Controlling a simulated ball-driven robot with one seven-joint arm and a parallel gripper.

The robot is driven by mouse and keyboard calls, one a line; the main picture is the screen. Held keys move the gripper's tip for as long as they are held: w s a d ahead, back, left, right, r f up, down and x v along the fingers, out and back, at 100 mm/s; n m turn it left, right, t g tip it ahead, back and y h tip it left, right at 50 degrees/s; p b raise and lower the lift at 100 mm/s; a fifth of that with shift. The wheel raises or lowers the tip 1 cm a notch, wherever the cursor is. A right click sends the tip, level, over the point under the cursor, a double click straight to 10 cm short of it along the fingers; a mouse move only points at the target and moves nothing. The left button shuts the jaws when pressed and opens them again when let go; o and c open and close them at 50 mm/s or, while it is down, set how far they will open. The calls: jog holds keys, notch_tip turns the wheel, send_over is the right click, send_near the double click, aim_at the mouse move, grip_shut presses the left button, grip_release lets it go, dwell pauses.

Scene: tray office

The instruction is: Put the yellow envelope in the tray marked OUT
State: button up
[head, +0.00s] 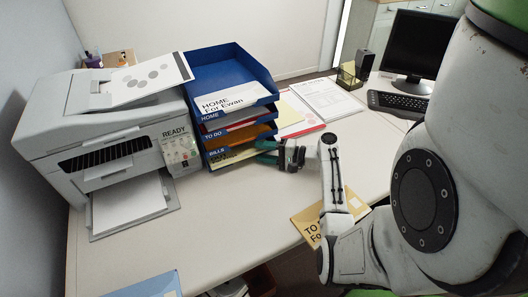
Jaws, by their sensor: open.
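A yellow envelope (303,218) with dark print starting "TO" lies near the desk's front edge, partly hidden by my arm. A blue stack of trays (232,70) stands at the back of the desk. Its readable labels are HOME, TO DO and BILLS; I see no OUT label. My gripper (266,153) is open at the right side of the lower trays, its teal fingers pointing left. I cannot tell whether it touches the stack or the papers. The envelope lies apart from it, nearer the front.
A printer (110,135) with its paper tray out fills the left of the desk. Papers and a red folder (300,128) lie right of the stack. A keyboard (398,103) and monitor (420,42) stand at the back right. The desk's front middle (215,235) is clear.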

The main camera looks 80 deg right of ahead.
jog(key=s, duration=0.7)
jog(key=s+r, duration=0.1)
jog(key=s, duration=0.2)
jog(key=shift+s+a+r, duration=0.1)
jog(key=shift+s+a, duration=0.1)
jog(key=shift+s, duration=0.2)
jog(key=shift+r, duration=0.1)
